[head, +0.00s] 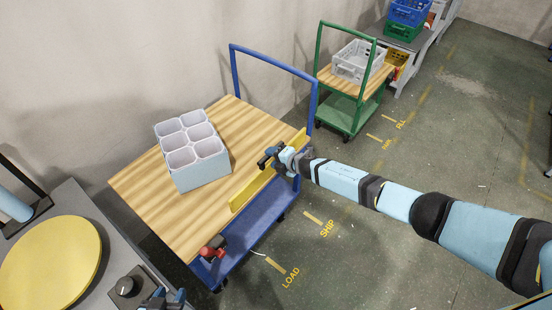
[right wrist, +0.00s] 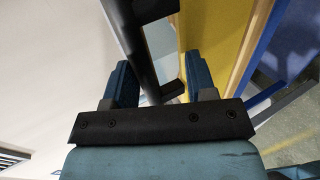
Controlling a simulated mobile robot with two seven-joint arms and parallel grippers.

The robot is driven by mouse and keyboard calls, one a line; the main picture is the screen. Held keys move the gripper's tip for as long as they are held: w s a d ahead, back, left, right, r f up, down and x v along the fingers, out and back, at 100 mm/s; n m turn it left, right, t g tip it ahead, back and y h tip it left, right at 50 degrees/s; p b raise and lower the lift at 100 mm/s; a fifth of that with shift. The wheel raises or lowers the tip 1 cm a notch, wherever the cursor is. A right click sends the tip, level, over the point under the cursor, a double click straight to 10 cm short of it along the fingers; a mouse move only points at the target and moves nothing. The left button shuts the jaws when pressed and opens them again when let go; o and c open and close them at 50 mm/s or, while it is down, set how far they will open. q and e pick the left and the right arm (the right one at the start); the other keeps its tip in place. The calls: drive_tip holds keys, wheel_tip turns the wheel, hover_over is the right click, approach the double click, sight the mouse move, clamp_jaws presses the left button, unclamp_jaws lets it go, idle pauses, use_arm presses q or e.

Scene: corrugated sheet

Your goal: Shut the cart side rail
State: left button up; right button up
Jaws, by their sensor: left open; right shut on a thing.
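The blue cart's wooden deck (head: 150,203) carries a yellow side rail (head: 250,190) along its right-hand edge. The rail also shows in the right wrist view (right wrist: 220,45). My right gripper (head: 268,158) is at the middle of the rail, hiding part of it. In the right wrist view, its blue fingers (right wrist: 160,80) are on both sides of a dark bar (right wrist: 135,45) beside the yellow panel. I cannot tell the rail's exact tilt. A red and black part (head: 212,249) sits at the cart's near corner. My left gripper (head: 166,298) is open at the bottom edge, away from the cart.
A pale-blue box with several compartments (head: 203,177) stands on the deck. A green cart (head: 350,106) stands behind. The floor to the right is clear.

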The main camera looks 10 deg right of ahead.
drive_tip(key=o, duration=0.6)
drive_tip(key=shift+s+a+f, duration=0.25)
drive_tip(key=shift+s+f, duration=0.1)
drive_tip(key=shift+f, duration=0.3)
drive_tip(key=shift+w+r+p+v, duration=0.15)
drive_tip(key=shift+p+v, duration=0.25)
drive_tip(key=shift+v, duration=1.9)
drive_tip(key=shift+w+r+p+v, duration=0.1)
drive_tip(key=shift+p+v, duration=0.3)
drive_tip(key=shift+v, duration=1.95)
drive_tip(key=shift+w+r+p+v, duration=0.15)
drive_tip(key=shift+p+v, duration=0.25)
drive_tip(key=shift+v, duration=1.9)
drive_tip(key=shift+s, duration=0.1)
